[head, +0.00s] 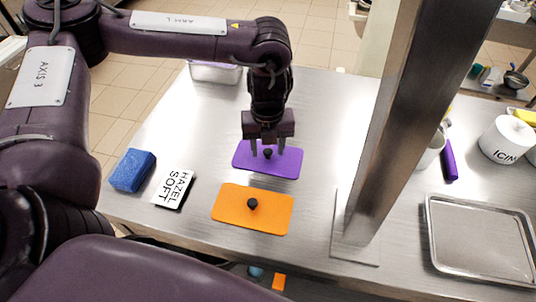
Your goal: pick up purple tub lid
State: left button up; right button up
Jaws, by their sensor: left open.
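The purple tub lid (285,163) is a flat rectangle with a dark round knob in its middle, lying on the steel table. My left gripper (267,152) points down over it, with its two fingers apart on either side of the knob. I cannot tell whether the fingers touch the lid. The gripper partly covers the lid's far edge. My right gripper is not in view.
An orange lid (252,210) with a dark knob lies just in front. A blue sponge (133,170) and a white label card (173,187) lie to the left. A white tub (215,73) stands behind. A steel post (400,110) and metal tray (480,240) are to the right.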

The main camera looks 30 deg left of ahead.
pick_arm(q)
grip_shut()
jog(key=shift+r, duration=0.1)
